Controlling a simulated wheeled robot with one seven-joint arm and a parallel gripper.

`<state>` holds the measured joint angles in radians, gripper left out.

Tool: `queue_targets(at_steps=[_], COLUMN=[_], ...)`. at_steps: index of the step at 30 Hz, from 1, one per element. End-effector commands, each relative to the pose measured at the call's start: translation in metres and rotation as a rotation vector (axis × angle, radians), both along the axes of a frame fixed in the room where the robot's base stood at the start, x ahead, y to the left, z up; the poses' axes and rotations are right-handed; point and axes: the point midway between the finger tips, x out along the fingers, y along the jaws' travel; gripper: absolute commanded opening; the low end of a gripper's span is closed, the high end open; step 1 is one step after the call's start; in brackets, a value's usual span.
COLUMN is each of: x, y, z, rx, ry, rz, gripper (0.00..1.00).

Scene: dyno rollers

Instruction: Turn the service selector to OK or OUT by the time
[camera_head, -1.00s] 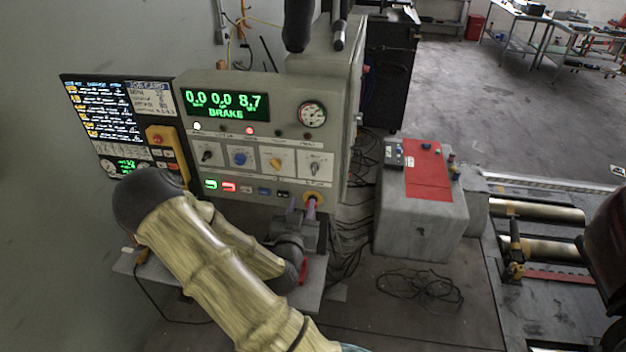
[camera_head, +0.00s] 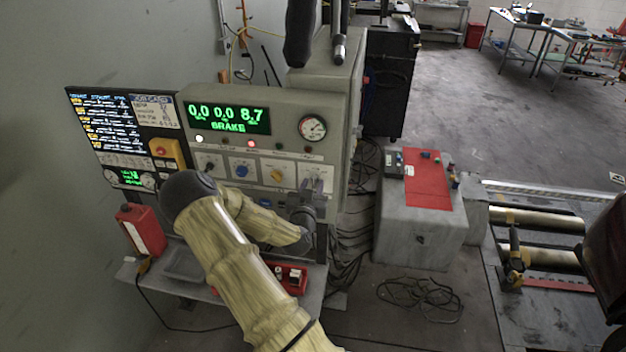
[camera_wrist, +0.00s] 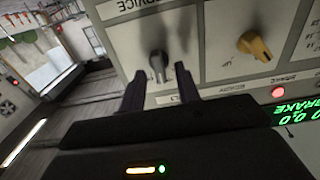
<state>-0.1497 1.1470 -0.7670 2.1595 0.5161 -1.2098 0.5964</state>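The service selector (camera_wrist: 158,64) is a grey knob on a pale panel plate marked SERVICE, which appears upside down in the wrist view. My gripper (camera_wrist: 160,82) is open, with its two dark fingers to either side of the knob's near end; contact cannot be told. In the head view my gripper (camera_head: 313,188) is in front of the rightmost selector plate and mostly hides the knob. The position the knob points to cannot be read. The display (camera_head: 228,117) reads 0.0 0.0 8.7 BRAKE.
A yellow knob (camera_head: 277,174) and a blue knob (camera_head: 241,171) sit left of the service selector. A gauge (camera_head: 312,128) is above. A shelf (camera_head: 315,290) holds a red tray below. A red box (camera_head: 142,231) stands at left. A grey pedestal (camera_head: 420,235) is at right.

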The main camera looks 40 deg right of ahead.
Motion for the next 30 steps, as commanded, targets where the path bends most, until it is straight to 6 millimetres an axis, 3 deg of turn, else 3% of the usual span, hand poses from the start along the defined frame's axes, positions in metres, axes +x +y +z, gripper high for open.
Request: queue_targets(at_steps=[12,13,18,30], x=[0.0083,0.0083,0.0084,0.0089], y=[-0.0094,-0.0093,-0.0088,-0.0078], z=[-0.0006,-0.0006,-0.0005,-0.0030], rx=[0.000,0.000,0.000,-0.036], ry=[0.000,0.000,0.000,0.043], rz=[0.001,0.001,0.002,0.003], gripper=[0.33,0.31,0.02,0.02])
